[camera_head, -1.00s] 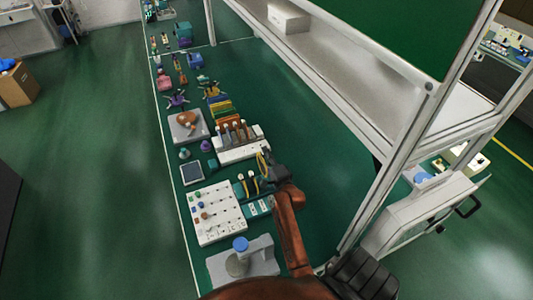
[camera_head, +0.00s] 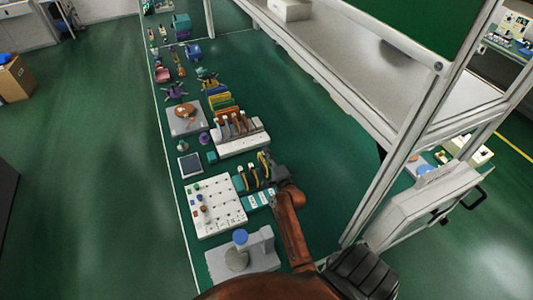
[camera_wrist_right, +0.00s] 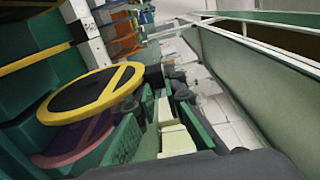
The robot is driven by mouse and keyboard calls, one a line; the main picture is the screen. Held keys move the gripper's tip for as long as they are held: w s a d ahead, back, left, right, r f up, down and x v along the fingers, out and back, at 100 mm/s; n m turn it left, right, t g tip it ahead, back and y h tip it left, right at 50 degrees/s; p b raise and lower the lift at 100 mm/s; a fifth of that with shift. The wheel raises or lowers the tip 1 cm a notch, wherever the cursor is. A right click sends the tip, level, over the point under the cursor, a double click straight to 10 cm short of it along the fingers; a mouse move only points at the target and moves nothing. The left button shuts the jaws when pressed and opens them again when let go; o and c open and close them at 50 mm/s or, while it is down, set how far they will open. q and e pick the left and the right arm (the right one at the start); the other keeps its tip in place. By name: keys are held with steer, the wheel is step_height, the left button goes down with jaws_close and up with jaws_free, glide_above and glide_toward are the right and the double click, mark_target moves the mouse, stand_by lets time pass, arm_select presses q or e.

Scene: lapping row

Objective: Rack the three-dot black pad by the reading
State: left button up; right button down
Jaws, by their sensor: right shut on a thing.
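A black round pad with a yellow rim (camera_wrist_right: 95,92) fills the left of the right wrist view. A small yellow-edged piece, likely the same pad (camera_head: 263,160), shows in the head view at my right gripper (camera_head: 273,172). The right gripper is shut on this pad beside the teal rack (camera_head: 240,183); its fingertips are partly hidden. Other dark pads (camera_head: 253,176) stand in the teal rack. A darker purple disc (camera_wrist_right: 75,145) lies behind the pad in the wrist view. No dots can be made out. My left gripper is not in view.
A white pegged board (camera_head: 213,207) and a grey stand with a blue top (camera_head: 240,250) are nearer. A white rack with brown-handled pieces (camera_head: 240,138) stands beyond. A small dark-screened device (camera_head: 190,165) lies left. The green bench right of the racks is clear, up to the metal frame (camera_head: 400,140).

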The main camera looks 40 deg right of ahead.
steer(key=shift+p, duration=0.7)
stand_by(1.6)
steer(key=shift+f+b, duration=1.85)
steer(key=shift+f, duration=0.7)
steer(key=c, duration=1.9)
jaws_free()
steer(key=shift+c, duration=0.2)
steer(key=shift+s, duration=0.1)
steer(key=v, duration=1.2)
